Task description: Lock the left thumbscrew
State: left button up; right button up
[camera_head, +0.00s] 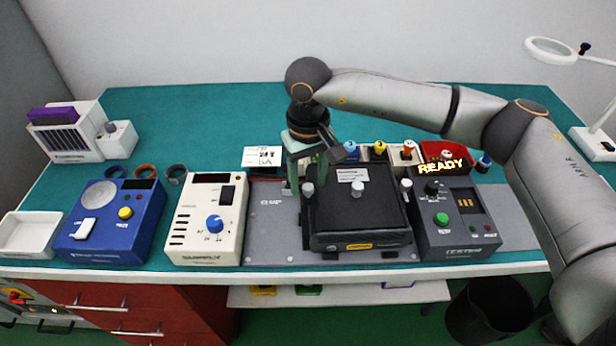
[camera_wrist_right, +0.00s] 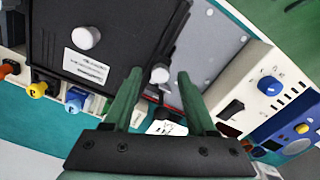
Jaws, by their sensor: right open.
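The black box (camera_head: 357,217) with a knob on its lid sits on a grey plate (camera_head: 272,230). The left thumbscrew (camera_head: 307,188), with a light grey head, stands at the box's left edge. In the right wrist view the thumbscrew (camera_wrist_right: 160,74) shows between the fingertips. My right gripper (camera_head: 306,170) has green fingers and is open, pointing down over the left thumbscrew, one finger on each side. In the wrist view, gaps show between the fingers (camera_wrist_right: 159,80) and the screw head. Another thumbscrew (camera_head: 406,184) stands at the box's right edge. My left gripper is out of view.
A cream device (camera_head: 206,222) with a blue dial and a blue device (camera_head: 112,222) stand to the left. A dark tester (camera_head: 458,220) with a green button stands close on the right, under a READY sign. Coloured knobs (camera_head: 379,149) line the back.

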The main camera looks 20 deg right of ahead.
jog(key=shift+f, duration=0.3)
grip_shut()
dwell(0.3)
